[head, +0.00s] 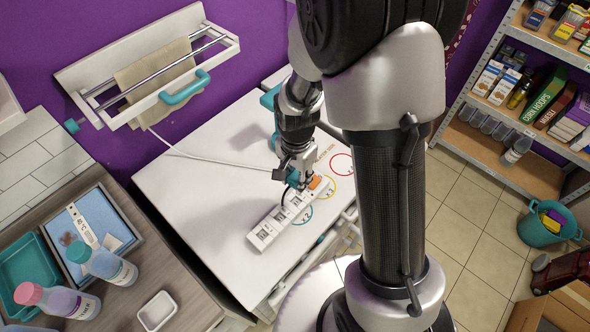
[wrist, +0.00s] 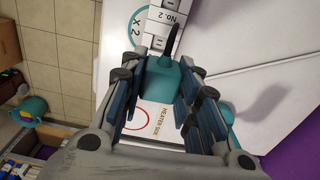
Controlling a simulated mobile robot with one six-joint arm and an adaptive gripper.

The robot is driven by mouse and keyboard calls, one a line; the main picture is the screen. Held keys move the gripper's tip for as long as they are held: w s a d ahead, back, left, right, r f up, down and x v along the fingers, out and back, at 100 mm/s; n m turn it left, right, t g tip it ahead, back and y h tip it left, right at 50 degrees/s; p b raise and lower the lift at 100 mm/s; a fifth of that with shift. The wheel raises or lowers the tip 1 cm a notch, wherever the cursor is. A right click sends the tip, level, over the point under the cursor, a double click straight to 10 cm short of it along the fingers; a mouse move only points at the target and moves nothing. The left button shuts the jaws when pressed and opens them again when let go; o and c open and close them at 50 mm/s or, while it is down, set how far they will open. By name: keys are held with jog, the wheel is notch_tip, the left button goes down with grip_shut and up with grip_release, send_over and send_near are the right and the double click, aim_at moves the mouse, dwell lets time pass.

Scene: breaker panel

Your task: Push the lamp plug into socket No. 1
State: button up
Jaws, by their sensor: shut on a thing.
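My gripper (head: 293,178) is over the far right end of a white power strip (head: 265,234) on the white cabinet top. In the wrist view my gripper (wrist: 159,82) is shut on a teal plug (wrist: 161,80). A short dark cord (wrist: 173,40) runs from the plug's upper edge over the strip. The label "No. 2" (wrist: 165,17) shows on the strip beyond the plug. Socket No. 1 does not show; the plug and fingers cover that part. I cannot tell whether the plug touches the strip. An orange switch (head: 317,183) sits beside the gripper.
The white cabinet top (head: 190,190) is clear left of the strip. A white cable (head: 215,159) crosses it towards my gripper. Coloured rings and "HEATER SIDE" (wrist: 162,122) are printed on it.

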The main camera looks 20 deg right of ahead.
jog(key=shift+s, duration=0.1)
jog(key=shift+f, duration=0.2)
jog(key=b, duration=0.6)
send_over(296, 203)
jog(key=shift+f, duration=3.75)
jog(key=shift+f+b, duration=0.85)
jog(key=shift+f, duration=0.1)
jog(key=o, duration=1.2)
jog(key=shift+c, duration=0.2)
jog(key=shift+r, duration=0.15)
jog(key=shift+r+p, duration=3.2)
jog(key=shift+r, duration=0.75)
